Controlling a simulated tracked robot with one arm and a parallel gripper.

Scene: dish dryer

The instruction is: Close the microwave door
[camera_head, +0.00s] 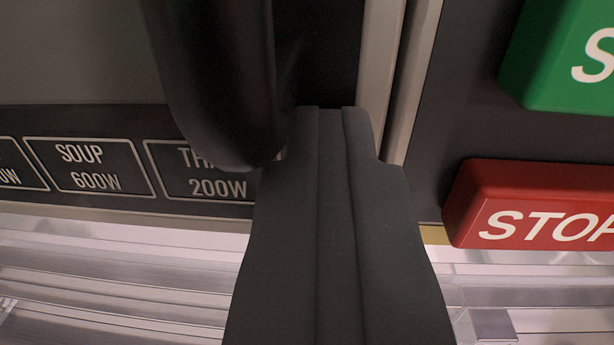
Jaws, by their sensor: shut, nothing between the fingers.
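The microwave door (60,118) fills the left of the view, with a dark lower band labelled SOUP 600W and another label partly hidden. Its edge lies close beside the control panel (455,120), with a narrow gap between them. The dark curved door handle (215,85) comes down in front of the door. My gripper (335,112) is shut and empty. Its tip is just right of the handle's lower end, in front of the door's right edge, and hides part of it. I cannot tell whether it touches the handle or the door.
A red STOP button (535,205) and a green button (565,60) stick out from the panel on the right. Below the microwave is a pale surface with clear, ridged parts (110,285), partly hidden by my gripper.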

